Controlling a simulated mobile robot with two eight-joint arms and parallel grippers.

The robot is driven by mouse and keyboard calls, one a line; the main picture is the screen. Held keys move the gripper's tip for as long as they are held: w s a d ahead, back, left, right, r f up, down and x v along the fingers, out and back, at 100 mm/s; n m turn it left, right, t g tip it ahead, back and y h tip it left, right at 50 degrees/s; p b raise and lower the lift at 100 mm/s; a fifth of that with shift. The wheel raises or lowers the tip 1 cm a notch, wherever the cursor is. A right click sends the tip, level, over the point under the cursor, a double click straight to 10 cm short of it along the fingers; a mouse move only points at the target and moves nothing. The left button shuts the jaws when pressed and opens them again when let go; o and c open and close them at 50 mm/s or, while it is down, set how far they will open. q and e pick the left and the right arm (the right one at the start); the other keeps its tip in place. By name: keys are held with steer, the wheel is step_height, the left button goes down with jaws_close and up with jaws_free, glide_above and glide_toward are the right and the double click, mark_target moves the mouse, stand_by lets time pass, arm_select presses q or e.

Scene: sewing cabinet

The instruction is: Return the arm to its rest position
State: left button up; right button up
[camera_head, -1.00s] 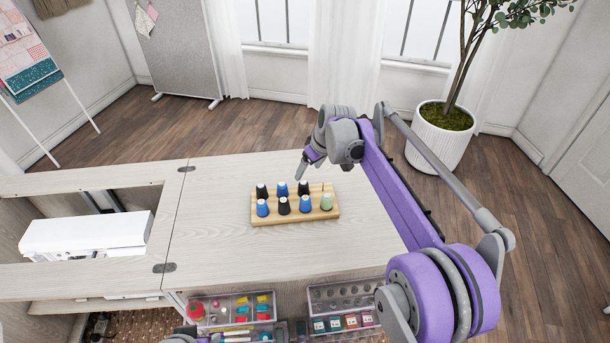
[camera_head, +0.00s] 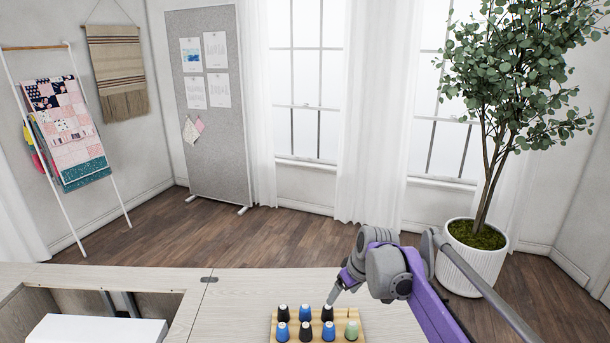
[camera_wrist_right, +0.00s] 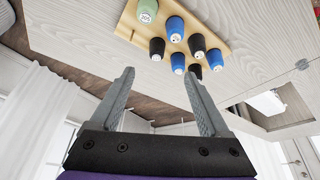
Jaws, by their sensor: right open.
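My right arm comes in from the right in the head view. Its gripper (camera_head: 332,298) is at the back edge of the wooden thread rack (camera_head: 362,325), close to the black and blue spools at the back. In the right wrist view my right gripper (camera_wrist_right: 163,100) is open, with nothing between its fingers. The rack (camera_wrist_right: 215,28) with its blue, black and green spools lies beyond the fingertips in that view. A pale green spool (camera_head: 352,330) stands at the rack's right end. My left gripper is not in view.
The cabinet top (camera_head: 235,310) is clear left of the rack. A white sewing machine (camera_head: 95,330) sits in the cabinet opening at the left. A potted tree (camera_head: 472,262) stands on the floor behind, at the right. A pinboard (camera_head: 210,130) stands at the back.

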steer(key=s+d+r+m+h+p, duration=0.1)
steer(key=s+d+r, duration=0.1)
steer(key=s, duration=0.6)
steer(key=s+d+r+m+p, duration=0.1)
steer(key=s+r+m+p, duration=0.1)
steer(key=s, duration=0.6)
steer(key=s+d+f+m+p, duration=0.1)
steer(key=s+f, duration=0.2)
steer(key=s, duration=0.6)
steer(key=s+d+f+m+t+h+p, duration=0.1)
steer(key=s+f, duration=0.3)
steer(key=s, duration=0.5)
steer(key=shift+d+m+t+p, duration=0.3)
steer(key=shift+d+m+p, duration=0.2)
steer(key=shift+d, duration=0.25)
steer(key=shift+s, duration=0.1)
